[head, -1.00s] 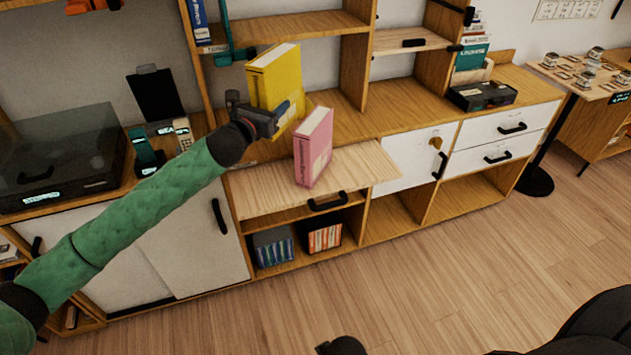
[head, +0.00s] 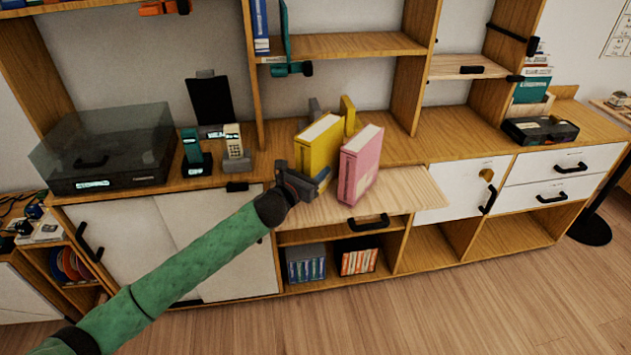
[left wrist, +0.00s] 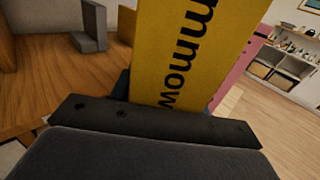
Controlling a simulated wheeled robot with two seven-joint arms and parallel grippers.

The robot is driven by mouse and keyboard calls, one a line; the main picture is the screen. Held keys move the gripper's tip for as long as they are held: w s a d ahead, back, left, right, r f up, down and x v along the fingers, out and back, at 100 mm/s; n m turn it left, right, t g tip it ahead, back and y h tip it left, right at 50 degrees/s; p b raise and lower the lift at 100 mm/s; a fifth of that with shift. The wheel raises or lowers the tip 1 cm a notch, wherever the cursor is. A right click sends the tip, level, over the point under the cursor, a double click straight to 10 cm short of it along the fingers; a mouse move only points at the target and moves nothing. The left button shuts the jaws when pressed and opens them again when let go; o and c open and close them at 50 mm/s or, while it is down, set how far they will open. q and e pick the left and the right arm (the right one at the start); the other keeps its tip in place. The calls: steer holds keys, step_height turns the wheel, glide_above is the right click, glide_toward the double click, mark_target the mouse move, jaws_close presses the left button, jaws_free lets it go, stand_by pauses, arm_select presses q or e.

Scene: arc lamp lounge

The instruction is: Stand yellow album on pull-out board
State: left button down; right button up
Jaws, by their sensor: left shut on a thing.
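The yellow album (head: 318,148) is upright and slightly tilted in the head view, just left of the pink album, over the left part of the pull-out board (head: 412,192). My left gripper (head: 317,181) is shut on its lower part. In the left wrist view the yellow album (left wrist: 190,55) rises from the jaws, with dark lettering on its spine. Its bottom edge is hidden behind my gripper, so I cannot tell whether it touches the board. My right gripper is not in view.
The pink album (head: 361,165) stands on the board, close beside the yellow one. A grey bookend (left wrist: 92,25) and a yellow object (head: 347,112) are on the cabinet top behind. A record player (head: 105,150) is at left. The board's right part is bare.

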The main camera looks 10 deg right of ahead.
arm_select(q)
steer(key=shift+f, duration=2)
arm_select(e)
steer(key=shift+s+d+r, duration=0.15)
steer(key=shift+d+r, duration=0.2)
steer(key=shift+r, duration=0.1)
arm_select(q)
steer(key=shift+f, duration=0.1)
steer(key=c, duration=0.7)
jaws_free()
steer(key=shift+f, duration=0.1)
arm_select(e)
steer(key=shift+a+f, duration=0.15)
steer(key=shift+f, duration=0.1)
